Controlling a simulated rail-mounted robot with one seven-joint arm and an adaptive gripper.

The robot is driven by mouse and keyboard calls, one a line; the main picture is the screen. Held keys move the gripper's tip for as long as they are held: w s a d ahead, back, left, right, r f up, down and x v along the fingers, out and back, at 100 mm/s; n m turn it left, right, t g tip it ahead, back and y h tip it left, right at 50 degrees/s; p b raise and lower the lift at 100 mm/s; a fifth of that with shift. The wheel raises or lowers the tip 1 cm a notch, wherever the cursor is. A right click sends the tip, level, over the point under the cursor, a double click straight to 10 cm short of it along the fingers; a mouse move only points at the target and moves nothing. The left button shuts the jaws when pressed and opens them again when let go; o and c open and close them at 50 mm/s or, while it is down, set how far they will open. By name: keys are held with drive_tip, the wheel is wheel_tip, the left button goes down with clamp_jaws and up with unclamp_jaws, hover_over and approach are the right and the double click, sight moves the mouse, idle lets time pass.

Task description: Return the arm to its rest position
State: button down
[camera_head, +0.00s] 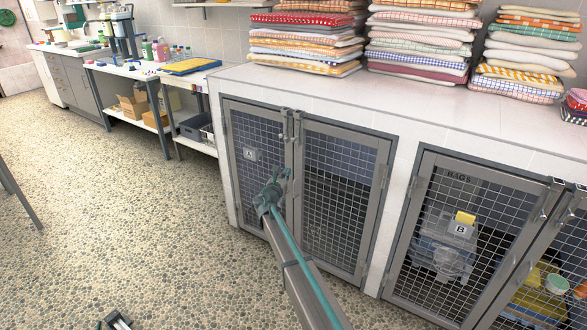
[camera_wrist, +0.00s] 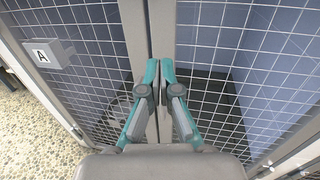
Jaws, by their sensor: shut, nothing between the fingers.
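My gripper (camera_head: 284,174) is at the end of my outstretched arm, in front of the left kennel with the mesh doors. In the wrist view my gripper (camera_wrist: 160,72) has its teal fingertips together, with nothing seen between them. It points at the seam where the left mesh door (camera_head: 258,165) and right mesh door (camera_head: 340,190) meet. Both doors look closed. Whether the fingertips touch the door frames I cannot tell. A plate marked A (camera_wrist: 40,54) is on the left door.
Stacked towels (camera_head: 305,45) lie on the white counter (camera_head: 400,105) above.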

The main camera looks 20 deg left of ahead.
drive_tip(key=shift+s+a, duration=0.2)
drive_tip(key=shift+s, duration=0.6)
drive_tip(key=shift+s+a, duration=0.15)
drive_tip(key=shift+s, duration=0.6)
